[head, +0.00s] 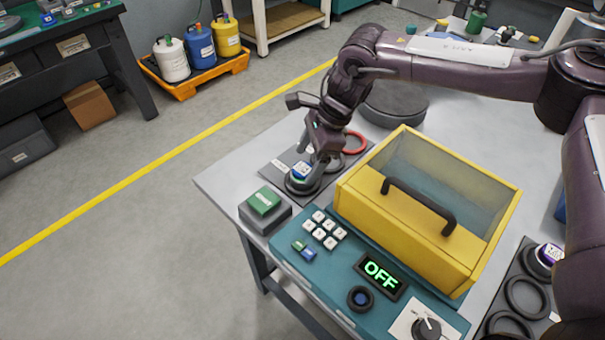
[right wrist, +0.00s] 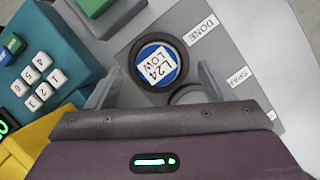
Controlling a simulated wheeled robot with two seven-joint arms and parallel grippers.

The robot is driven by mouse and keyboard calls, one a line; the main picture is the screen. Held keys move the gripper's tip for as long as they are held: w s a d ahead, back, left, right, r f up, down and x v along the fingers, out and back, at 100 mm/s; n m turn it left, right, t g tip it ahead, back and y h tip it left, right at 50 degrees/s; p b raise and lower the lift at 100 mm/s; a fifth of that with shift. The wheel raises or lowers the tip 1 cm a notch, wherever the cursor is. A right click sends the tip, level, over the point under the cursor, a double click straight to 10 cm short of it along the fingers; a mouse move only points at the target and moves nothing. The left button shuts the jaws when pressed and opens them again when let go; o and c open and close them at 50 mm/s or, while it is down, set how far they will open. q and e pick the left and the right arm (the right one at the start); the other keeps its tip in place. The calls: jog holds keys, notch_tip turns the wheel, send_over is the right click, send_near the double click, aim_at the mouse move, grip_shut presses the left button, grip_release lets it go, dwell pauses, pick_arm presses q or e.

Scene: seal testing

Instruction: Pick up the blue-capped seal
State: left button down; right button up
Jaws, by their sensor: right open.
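The blue-capped seal (head: 301,171) sits in a black ring on the grey mat (head: 272,168) at the table's far left corner. In the right wrist view, the blue-capped seal (right wrist: 172,55) carries a white label reading "L24 LOW". My right gripper (head: 312,166) is above the mat, right at the seal, and partly covers it in the head view. In the right wrist view, my right gripper (right wrist: 157,82) has its fingers spread apart with the seal between and slightly beyond them; I see no clear contact. My left gripper is not in view.
A yellow test box (head: 415,225) with a black handle stands just right of the mat, beside a teal panel with white keys (head: 325,230) and an "OFF" display (head: 380,274). A green block (head: 264,201) sits near the front-left edge. A red ring (head: 355,141) lies behind the gripper.

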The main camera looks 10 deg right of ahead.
aim_at(303, 168)
jog(key=x, duration=0.2)
jog(key=shift+s+a+f, duration=0.15)
jog(key=shift+a+f, duration=0.05)
jog(key=shift+f, duration=0.1)
jog(key=shift+a+f, duration=0.15)
jog(key=shift+f, duration=0.2)
jog(key=shift+c, duration=1)
jog(key=c, duration=1)
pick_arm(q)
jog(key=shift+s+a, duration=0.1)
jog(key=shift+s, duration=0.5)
pick_arm(e)
jog(key=shift+c, duration=0.4)
jog(key=shift+r, duration=0.1)
